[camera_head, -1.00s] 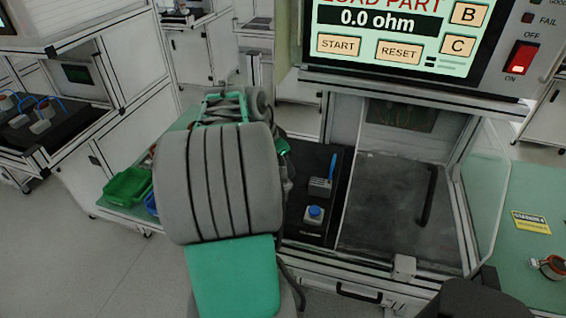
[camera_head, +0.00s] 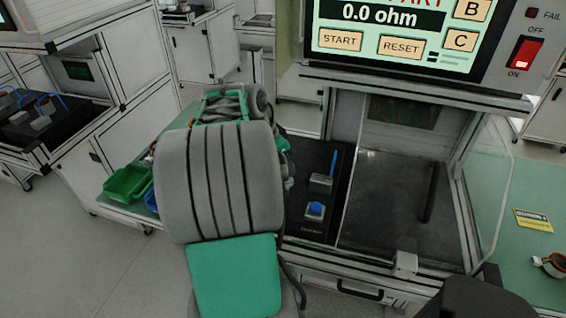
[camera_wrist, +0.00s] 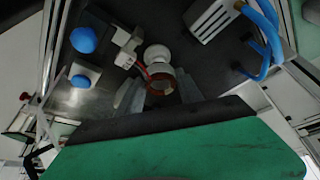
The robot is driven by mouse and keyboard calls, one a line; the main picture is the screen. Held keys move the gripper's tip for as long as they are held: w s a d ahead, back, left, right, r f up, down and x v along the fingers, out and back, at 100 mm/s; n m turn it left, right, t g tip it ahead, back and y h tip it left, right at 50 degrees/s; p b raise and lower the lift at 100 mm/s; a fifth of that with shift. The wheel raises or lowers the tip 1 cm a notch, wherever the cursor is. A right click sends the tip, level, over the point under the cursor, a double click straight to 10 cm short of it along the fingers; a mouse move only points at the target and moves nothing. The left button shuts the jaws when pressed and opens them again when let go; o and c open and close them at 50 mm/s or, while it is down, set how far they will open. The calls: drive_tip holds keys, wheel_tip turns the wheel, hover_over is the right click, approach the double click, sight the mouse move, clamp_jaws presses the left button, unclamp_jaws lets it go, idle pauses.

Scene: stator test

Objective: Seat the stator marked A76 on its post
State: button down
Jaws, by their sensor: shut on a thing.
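My gripper (camera_wrist: 160,92) shows in the wrist view, with its grey fingers on either side of a copper-red ring-shaped stator (camera_wrist: 163,82). It is shut on this stator. A white round piece (camera_wrist: 157,54) lies just beyond the stator; I cannot tell whether it is the post or whether the stator touches it. A white connector block (camera_wrist: 125,48), with red wire near it, sits beside the stator. In the head view my arm hides the gripper and the held stator.
The black fixture plate (camera_head: 302,228) bears a blue button (camera_head: 315,208) and a blue-handled clamp (camera_head: 321,183). The tester screen (camera_head: 390,40) reads 0.0 ohm. Another stator (camera_head: 551,265) lies on the right green table. A green bin (camera_head: 127,183) stands left. A clear guard (camera_head: 487,190) stands right.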

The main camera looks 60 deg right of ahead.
drive_tip(key=shift+f+b, duration=0.55)
drive_tip(key=shift+f, duration=0.15)
drive_tip(key=shift+f, duration=0.2)
drive_tip(key=shift+f+b, duration=0.3)
drive_tip(key=shift+b, duration=0.15)
drive_tip(key=c, duration=0.7)
unclamp_jaws()
drive_tip(key=v, duration=0.8)
drive_tip(key=shift+f, duration=0.1)
